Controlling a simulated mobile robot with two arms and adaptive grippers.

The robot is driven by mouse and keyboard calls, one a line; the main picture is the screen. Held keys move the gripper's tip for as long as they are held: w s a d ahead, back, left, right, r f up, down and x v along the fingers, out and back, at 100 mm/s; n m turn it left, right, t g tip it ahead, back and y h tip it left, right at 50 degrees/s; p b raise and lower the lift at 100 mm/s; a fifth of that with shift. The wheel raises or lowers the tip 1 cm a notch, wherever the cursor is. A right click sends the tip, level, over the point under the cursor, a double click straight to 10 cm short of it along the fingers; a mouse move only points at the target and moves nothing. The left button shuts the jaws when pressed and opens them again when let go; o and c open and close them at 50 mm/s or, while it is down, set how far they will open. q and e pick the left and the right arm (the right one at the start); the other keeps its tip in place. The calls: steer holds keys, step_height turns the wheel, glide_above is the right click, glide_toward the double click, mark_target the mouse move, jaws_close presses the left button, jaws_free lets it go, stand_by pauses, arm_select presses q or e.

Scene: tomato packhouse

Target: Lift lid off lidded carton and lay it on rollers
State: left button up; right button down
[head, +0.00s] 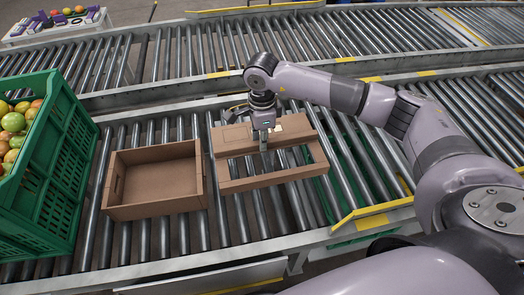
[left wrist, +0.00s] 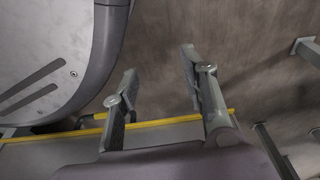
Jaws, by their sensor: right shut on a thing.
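An open brown carton (head: 115,211) stands on the rollers, its top uncovered and its inside seemingly empty. To its right is the brown cardboard lid (head: 272,181), two panels with a gap between them that shows rollers. My right gripper (head: 264,158) reaches down from above at the lid's middle and is shut on it, covering part of it. The lid is low over the rollers; I cannot tell whether it touches them. My left gripper (left wrist: 162,95) shows only in the left wrist view, with its fingers apart and nothing between them.
A green crate (head: 62,150) of tomatoes stands at the left, close to the carton. A second roller line (head: 200,50) runs behind. Yellow-marked rails edge the conveyor at front right (head: 370,213). A tray of fruit (head: 55,28) sits at the far left.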

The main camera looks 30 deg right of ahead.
mark_target(262, 155)
steer(key=shift+w+d+f+m, duration=0.15)
steer(key=shift+f+m, duration=0.15)
steer(key=shift+f, duration=0.3)
steer(key=shift+f+b, duration=0.9)
steer(key=shift+f, duration=0.3)
step_height(262, 155, down, 4)
steer(key=b, duration=0.2)
steer(key=shift+b, duration=0.35)
arm_select(q)
steer(key=w+r, duration=0.3)
steer(key=r, duration=0.5)
steer(key=w+r+t, duration=0.1)
steer(key=w+r, duration=0.2)
steer(key=r, duration=0.4)
steer(key=shift+w+d+r+b, duration=0.35)
steer(key=shift+d+r+b, duration=0.05)
steer(key=shift+b, duration=0.05)
arm_select(e)
steer(key=shift+f, duration=0.55)
steer(key=c, duration=1.4)
jaws_free()
steer(key=shift+c, duration=0.2)
